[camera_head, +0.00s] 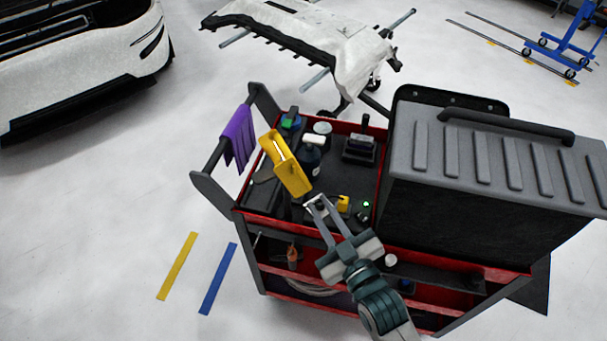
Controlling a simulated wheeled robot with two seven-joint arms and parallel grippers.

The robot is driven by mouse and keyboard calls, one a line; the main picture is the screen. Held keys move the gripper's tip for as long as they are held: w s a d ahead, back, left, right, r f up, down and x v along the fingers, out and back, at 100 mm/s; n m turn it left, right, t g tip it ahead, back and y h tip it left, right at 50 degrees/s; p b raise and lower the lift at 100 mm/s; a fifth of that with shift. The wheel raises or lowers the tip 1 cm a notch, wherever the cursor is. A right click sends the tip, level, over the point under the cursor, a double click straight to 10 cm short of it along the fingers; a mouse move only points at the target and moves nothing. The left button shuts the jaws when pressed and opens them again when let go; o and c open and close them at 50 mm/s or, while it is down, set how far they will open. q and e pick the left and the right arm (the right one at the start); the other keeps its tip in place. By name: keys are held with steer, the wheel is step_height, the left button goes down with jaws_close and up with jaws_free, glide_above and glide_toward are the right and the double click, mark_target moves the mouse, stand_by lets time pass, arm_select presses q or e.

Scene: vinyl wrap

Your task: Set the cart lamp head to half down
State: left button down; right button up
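The cart lamp has a yellow, box-shaped head (287,166) above the tray at the left part of the cart. The head is tilted, its long side running from upper left to lower right. My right gripper (317,204) comes up from the bottom, its fingertips close below the lower right end of the lamp head. The fingers look a little apart, with no clear grip on anything. Whether a fingertip touches the lamp is unclear. The lamp's mount is mostly hidden. My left gripper is not in view.
The red-edged cart (268,222) holds a dark bottle (309,160), a small yellow item (343,204) and a green light (366,204). A grey ribbed box (490,165) fills its right side. A purple cloth (239,135) hangs on the left handle. Floor at left is mostly clear.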

mark_target(309, 189)
steer(key=p+x, duration=0.2)
steer(key=x, duration=0.7)
steer(key=shift+w+a, duration=0.1)
steer(key=shift+w, duration=0.2)
jaws_close()
stand_by(1.1)
